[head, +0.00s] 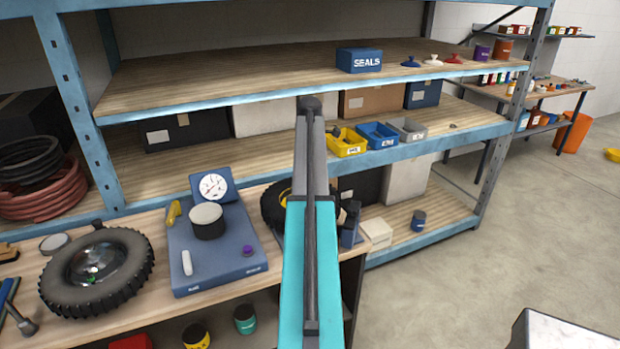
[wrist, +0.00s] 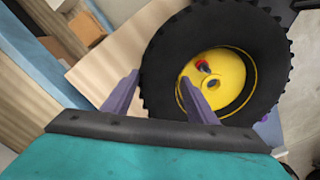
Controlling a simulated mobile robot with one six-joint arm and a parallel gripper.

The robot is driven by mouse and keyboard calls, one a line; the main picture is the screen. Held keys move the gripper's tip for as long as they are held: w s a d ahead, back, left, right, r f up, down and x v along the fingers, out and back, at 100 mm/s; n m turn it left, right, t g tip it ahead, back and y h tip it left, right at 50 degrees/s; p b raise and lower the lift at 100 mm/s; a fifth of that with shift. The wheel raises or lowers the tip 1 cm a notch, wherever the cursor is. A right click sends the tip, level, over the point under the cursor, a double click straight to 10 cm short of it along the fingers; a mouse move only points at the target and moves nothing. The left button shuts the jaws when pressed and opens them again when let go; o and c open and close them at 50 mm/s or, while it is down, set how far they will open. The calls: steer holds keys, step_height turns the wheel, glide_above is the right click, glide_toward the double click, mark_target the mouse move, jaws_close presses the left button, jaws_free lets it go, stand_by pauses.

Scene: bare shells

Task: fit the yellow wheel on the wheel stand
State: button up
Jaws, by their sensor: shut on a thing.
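The yellow wheel (wrist: 228,72), a black knobbly tyre on a yellow hub, fills the upper right of the wrist view. My gripper (wrist: 161,77) is shut on its tyre wall, one finger outside the tread and one inside over the hub. A small red-tipped part shows at the hub by the centre hole; I cannot tell whether it is a spindle. In the head view the wheel (head: 271,206) is partly hidden behind my arm, which also hides my gripper. A dark blue-grey upright (head: 350,226) right of my arm may be the wheel stand. Its fit to the wheel is hidden.
On the bench, a blue board (head: 215,255) carries a gauge and a dark pot. Another tyre (head: 97,272) lies at the left. Shelving with a SEALS box (head: 359,60) and small yellow, blue and grey bins stands behind. Open floor (head: 500,235) lies to the right.

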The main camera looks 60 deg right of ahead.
steer(key=shift+f+b, duration=0.7)
steer(key=shift+f, duration=1.95)
stand_by(2.4)
steer(key=o, duration=2.2)
steer(key=shift+o, duration=0.2)
steer(key=shift+r+p, duration=0.95)
steer(key=shift+r, duration=0.5)
